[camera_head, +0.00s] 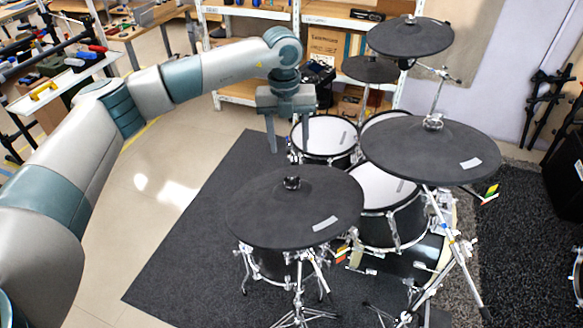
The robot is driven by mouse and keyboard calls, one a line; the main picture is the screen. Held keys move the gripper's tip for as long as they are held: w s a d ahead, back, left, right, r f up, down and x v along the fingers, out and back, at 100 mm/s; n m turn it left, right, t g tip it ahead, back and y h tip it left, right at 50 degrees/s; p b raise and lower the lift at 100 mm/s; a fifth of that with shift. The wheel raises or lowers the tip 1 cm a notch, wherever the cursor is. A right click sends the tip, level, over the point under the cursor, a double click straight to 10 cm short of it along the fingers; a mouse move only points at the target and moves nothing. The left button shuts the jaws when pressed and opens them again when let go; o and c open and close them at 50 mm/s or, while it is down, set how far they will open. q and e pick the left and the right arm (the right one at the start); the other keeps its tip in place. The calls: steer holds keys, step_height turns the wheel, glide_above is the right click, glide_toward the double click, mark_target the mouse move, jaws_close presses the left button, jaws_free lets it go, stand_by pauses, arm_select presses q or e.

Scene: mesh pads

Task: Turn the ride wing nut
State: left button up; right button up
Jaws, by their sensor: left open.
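A drum kit with black mesh cymbal pads stands on a dark mat. The large pad at right (405,155) has a light nut (433,122) at its centre. The front pad (265,215) has a dark nut (291,183) at its centre. An upper pad (410,40) also has a small fitting on top (412,18). Which pad is the ride is not marked. My left gripper (288,145) points down, open and empty, near the rear left drum and above the front pad in the picture. It is apart from every nut. My right gripper is out of view.
A smaller cymbal pad (371,69) stands at the back. White-topped drums (325,134) sit between the pads. Metal stands (450,240) rise at right. Shelves (335,18) stand behind. The dark mat (190,255) is bare at left.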

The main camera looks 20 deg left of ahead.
mark_target(292, 176)
arm_select(q)
steer(key=f+p, duration=0.1)
steer(key=f, duration=0.2)
steer(key=f+p, duration=0.1)
steer(key=f, duration=0.2)
steer(key=f+p, duration=0.2)
steer(key=f, duration=0.1)
steer(key=shift+w+d+f, duration=0.1)
steer(key=shift+d+f, duration=0.15)
steer(key=shift+f, duration=0.85)
steer(key=c, duration=1.1)
